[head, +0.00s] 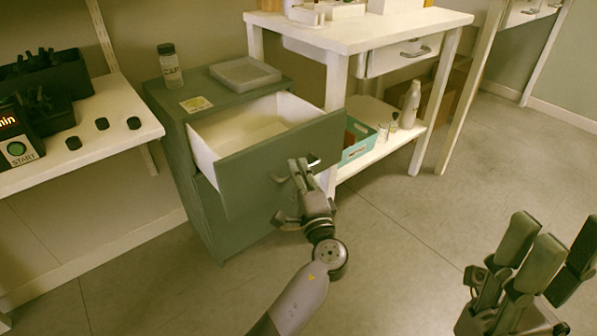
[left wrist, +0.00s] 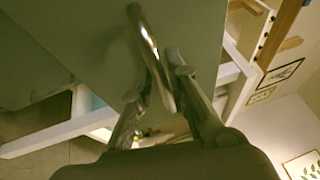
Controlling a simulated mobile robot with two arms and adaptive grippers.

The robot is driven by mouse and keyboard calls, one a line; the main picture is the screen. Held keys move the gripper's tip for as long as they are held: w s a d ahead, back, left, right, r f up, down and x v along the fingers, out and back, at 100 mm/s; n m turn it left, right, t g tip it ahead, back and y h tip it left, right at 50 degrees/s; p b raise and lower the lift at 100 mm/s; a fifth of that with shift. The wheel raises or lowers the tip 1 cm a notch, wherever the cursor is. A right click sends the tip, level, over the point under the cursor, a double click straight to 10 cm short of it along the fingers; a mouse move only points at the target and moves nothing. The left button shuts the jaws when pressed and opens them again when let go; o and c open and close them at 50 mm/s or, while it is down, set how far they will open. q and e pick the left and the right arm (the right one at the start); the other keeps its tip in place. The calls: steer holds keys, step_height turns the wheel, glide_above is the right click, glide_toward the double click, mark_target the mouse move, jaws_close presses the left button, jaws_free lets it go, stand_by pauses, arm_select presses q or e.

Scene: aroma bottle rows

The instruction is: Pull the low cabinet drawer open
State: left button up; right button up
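The low grey-green cabinet (head: 192,180) stands at the centre left. Its upper drawer (head: 245,158) is pulled well out; the white inside shows and looks empty. My left gripper (head: 300,166) is at the drawer front, with its fingers at the metal handle (head: 314,162). In the left wrist view the handle (left wrist: 146,35) runs between the two fingers (left wrist: 160,82), which appear closed around it. The fingers partly hide the handle in the head view. My right gripper (head: 548,245) is open and empty above the floor at the lower right.
A bottle (head: 170,65) and a shallow tray (head: 245,73) stand on the cabinet top. A white table (head: 360,35) with a lower shelf is close on the right, holding a teal box (head: 358,143). A shelf (head: 100,130) is at left. The floor in front is clear.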

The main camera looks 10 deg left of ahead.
arm_select(q)
steer(key=shift+o, duration=1.3)
steer(key=shift+s+d, duration=0.1)
steer(key=shift+s, duration=0.05)
steer(key=v, duration=1.1)
steer(key=shift+s+d, duration=0.25)
steer(key=shift+s, duration=0.05)
steer(key=shift+f, duration=0.15)
